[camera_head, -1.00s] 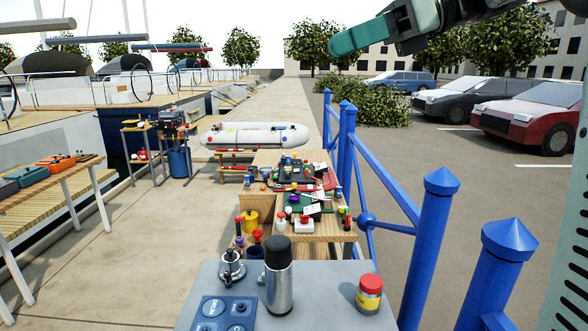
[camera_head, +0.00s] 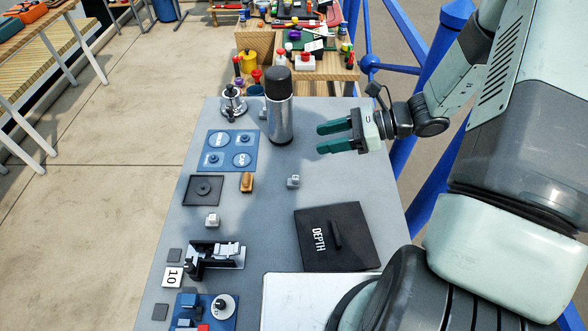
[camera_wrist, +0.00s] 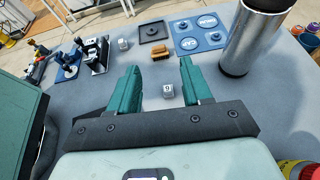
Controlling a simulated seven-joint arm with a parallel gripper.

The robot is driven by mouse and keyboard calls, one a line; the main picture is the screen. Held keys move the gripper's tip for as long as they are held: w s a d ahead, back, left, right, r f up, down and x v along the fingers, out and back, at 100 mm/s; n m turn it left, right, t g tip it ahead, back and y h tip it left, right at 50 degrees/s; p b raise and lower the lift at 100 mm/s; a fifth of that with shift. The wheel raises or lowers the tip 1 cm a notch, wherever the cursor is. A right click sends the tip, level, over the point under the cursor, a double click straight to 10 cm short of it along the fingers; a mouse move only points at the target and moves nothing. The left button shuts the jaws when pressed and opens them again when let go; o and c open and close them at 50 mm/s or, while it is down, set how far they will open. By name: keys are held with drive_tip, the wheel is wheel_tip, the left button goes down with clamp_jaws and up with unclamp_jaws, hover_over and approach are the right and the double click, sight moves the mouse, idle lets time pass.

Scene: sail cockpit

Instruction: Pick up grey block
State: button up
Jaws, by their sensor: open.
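A small light grey block (camera_head: 293,181) with a dark mark sits on the grey table (camera_head: 262,212), right of the brown brush. It also shows in the wrist view (camera_wrist: 168,91), seen between my fingers but beyond them. A similar small grey block (camera_head: 212,220) stands further left, also in the wrist view (camera_wrist: 123,44). Flat dark grey squares (camera_head: 175,255) (camera_head: 160,312) lie near the left edge. I cannot tell which is meant. My gripper (camera_head: 318,138) is open and empty, with green fingers pointing left above the table, right of the flask.
A tall steel flask (camera_head: 280,110) stands close to my fingertips. A blue panel (camera_head: 229,150), a black tray (camera_head: 204,190), the brown brush (camera_head: 247,182), a black clamp-like device (camera_head: 214,258) and a black "DEPTH" box (camera_head: 330,245) lie around. Blue railings run along the right.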

approach(296, 177)
drive_tip(key=shift+w+a+f, duration=0.15)
drive_tip(key=shift+w+a, duration=0.1)
drive_tip(key=shift+a, duration=0.65)
drive_tip(key=shift+a+f, duration=0.25)
drive_tip(key=shift+f, duration=0.05)
drive_tip(key=x, duration=0.5)
drive_tip(key=shift+a, duration=0.1)
drive_tip(key=x, duration=0.5)
drive_tip(key=shift+s+f, duration=0.15)
drive_tip(key=shift+s, duration=0.05)
drive_tip(key=c, duration=0.9)
